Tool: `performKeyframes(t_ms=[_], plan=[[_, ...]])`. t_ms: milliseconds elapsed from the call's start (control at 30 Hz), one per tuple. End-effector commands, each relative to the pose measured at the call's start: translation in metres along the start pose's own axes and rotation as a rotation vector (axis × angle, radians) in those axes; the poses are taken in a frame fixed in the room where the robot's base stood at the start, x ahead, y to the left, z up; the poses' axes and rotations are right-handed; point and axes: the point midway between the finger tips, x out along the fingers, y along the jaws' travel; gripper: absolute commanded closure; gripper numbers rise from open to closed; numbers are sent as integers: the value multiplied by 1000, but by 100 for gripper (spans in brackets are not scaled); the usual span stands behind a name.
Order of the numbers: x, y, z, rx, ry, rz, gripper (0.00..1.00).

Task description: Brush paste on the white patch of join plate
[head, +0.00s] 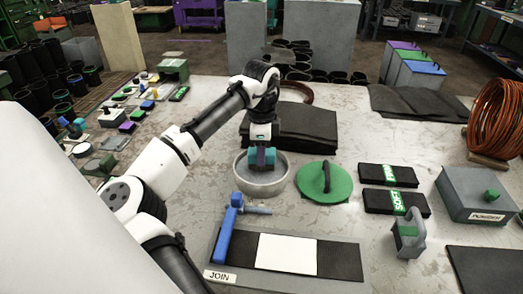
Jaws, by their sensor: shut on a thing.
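The join plate (228,277) is a grey board labelled JOIN at the front, bearing a black strip (340,262) with a white patch (286,253) at its middle. The patch looks plain white. A round grey pot (262,187) stands behind the plate. My gripper (262,158), with teal fingers, points down over the pot. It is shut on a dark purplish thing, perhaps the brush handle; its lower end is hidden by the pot. Any paste in the pot cannot be made out.
A blue clamp (228,226) stands at the plate's left end. A green lid (324,183) lies right of the pot. Dark sheets (294,128) lie behind the pot.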

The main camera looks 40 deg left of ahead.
Motion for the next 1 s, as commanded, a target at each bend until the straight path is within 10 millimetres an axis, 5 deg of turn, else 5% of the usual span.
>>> performKeyframes(t_ms=[1000], plan=[[9, 0, 0, 0, 0, 0, 82]])
